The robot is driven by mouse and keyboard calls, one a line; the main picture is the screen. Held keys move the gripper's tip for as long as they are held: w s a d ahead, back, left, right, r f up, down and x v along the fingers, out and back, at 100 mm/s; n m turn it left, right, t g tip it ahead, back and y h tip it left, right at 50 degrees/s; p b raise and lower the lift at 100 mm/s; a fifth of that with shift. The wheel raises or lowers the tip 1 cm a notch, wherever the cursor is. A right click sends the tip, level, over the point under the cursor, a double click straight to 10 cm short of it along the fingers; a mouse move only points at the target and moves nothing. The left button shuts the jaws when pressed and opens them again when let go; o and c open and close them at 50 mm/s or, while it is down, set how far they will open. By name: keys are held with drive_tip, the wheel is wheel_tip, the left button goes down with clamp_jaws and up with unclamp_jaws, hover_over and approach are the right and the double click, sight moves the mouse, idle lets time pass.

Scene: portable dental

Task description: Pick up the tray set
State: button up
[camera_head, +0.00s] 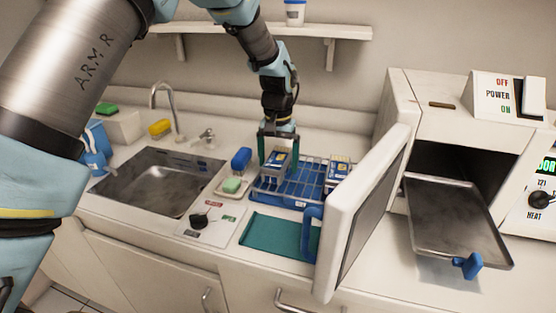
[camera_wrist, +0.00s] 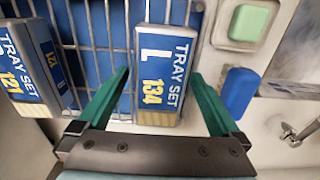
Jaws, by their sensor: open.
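A tray set marked "L 134" (camera_wrist: 163,75), white and blue, stands in the blue rack and also shows in the head view (camera_head: 276,170). A second tray set marked "121" (camera_wrist: 28,68) stands apart on the right side of the rack in the head view (camera_head: 338,172). My gripper (camera_head: 277,148) is above the left part of the rack. In the wrist view its green fingers (camera_wrist: 161,78) are spread on either side of the 134 tray set, with a gap on each side. The lower part of that set is hidden.
The blue wire rack (camera_head: 302,186) sits behind a green mat (camera_head: 268,236). The open steriliser door (camera_head: 362,215) stands close to the right. A metal tray (camera_head: 455,215) sticks out of the steriliser. The sink (camera_head: 165,182) is left, with a green soap dish (camera_head: 231,186) and blue brush (camera_head: 241,158) between.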

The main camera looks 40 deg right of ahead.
drive_tip(key=shift+c, duration=0.2)
clamp_jaws()
idle(0.6)
